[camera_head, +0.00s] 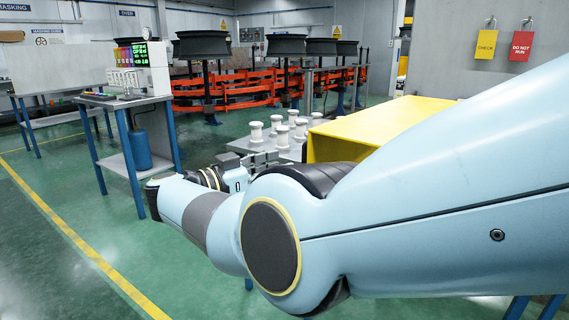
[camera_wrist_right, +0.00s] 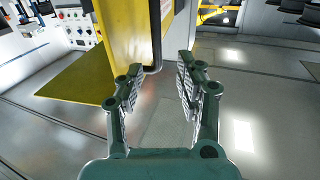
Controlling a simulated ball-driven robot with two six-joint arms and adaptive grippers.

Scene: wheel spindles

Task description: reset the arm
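My light blue right arm (camera_head: 430,190) crosses the head view from the right edge and bends at a large round joint near the middle. My right gripper (camera_head: 262,159) shows partly behind that arm, close to the grey table with the white spindles. In the right wrist view the two fingers of the right gripper (camera_wrist_right: 160,95) stand apart with nothing between them. Several white wheel spindles (camera_head: 256,132) stand upright on the grey table top, beyond the gripper in the head view. My left gripper is in neither view.
A yellow box-like housing (camera_head: 365,132) stands right of the spindles, close behind my arm. A yellow panel (camera_wrist_right: 130,35) also rises ahead of the fingers in the wrist view. A blue-legged table (camera_head: 125,100) with a monitor stands left. Green floor (camera_head: 60,250) is open at lower left.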

